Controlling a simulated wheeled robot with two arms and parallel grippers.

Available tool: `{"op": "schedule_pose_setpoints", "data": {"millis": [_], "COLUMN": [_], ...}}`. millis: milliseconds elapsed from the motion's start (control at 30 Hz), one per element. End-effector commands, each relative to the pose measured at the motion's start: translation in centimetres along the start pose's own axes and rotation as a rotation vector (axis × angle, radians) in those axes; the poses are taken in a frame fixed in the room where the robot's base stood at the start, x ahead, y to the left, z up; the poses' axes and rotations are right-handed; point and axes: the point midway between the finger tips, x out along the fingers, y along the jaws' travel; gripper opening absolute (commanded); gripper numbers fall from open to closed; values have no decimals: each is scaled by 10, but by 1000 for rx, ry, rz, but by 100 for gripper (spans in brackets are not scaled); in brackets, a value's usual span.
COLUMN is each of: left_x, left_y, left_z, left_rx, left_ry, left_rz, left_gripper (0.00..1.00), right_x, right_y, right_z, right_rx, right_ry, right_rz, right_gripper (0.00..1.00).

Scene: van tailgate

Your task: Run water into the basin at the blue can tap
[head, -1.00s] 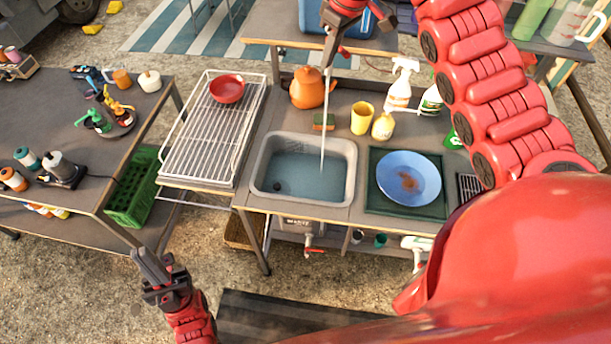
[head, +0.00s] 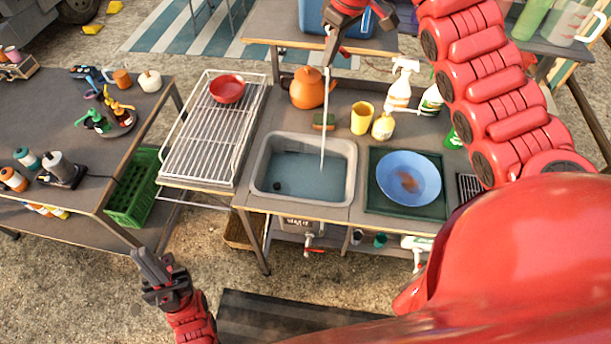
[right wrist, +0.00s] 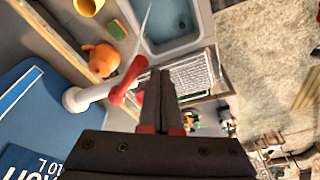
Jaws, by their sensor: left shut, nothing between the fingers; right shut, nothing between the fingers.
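The blue can (head: 362,22) stands on the raised shelf at the top of the head view, partly hidden by my right arm. In the right wrist view, its white tap (right wrist: 82,97) with a red lever (right wrist: 124,92) sticks out from the blue can (right wrist: 45,110). A thin stream of water (head: 324,120) falls into the grey basin (head: 261,160), which holds shallow bluish water (head: 300,178). My right gripper (head: 331,48) is shut and empty, close beside the tap lever. My left gripper (head: 148,264) is shut and empty, low at the left, away from the basin.
A drying rack (head: 205,150) with a red bowl (head: 228,90) stands left of the basin. A blue plate (head: 409,172) lies right of it. An orange kettle (head: 306,90), sponge (head: 324,121), yellow cup (head: 361,117) and spray bottle (head: 399,92) stand behind.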

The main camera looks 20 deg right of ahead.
Motion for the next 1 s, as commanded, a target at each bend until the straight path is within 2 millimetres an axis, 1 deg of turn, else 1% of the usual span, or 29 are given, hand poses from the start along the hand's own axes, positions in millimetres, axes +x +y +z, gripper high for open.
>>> {"op": "schedule_pose_setpoints", "data": {"millis": [233,633,733,833,967,1000], "left_x": [-1,7,6,8,14,20], "left_y": [0,0,0,0,-1,-1], "left_z": [0,-1,-1,-1,-2,-3], "left_rx": [0,0,0,0,0,0], "left_ry": [0,0,0,0,0,0], "left_rz": [0,0,0,0,0,0], "left_gripper": [0,0,0,0,0,0], "right_x": [0,-2,-2,-8,-23,-31], "right_y": [22,59,58,57,55,55], "right_z": [0,2,2,0,-3,-4], "right_rx": [0,3,1,0,0,2], "right_ry": [1,-2,0,1,2,0], "right_rz": [0,0,1,2,2,2], "right_gripper": [0,0,0,0,0,0]}}
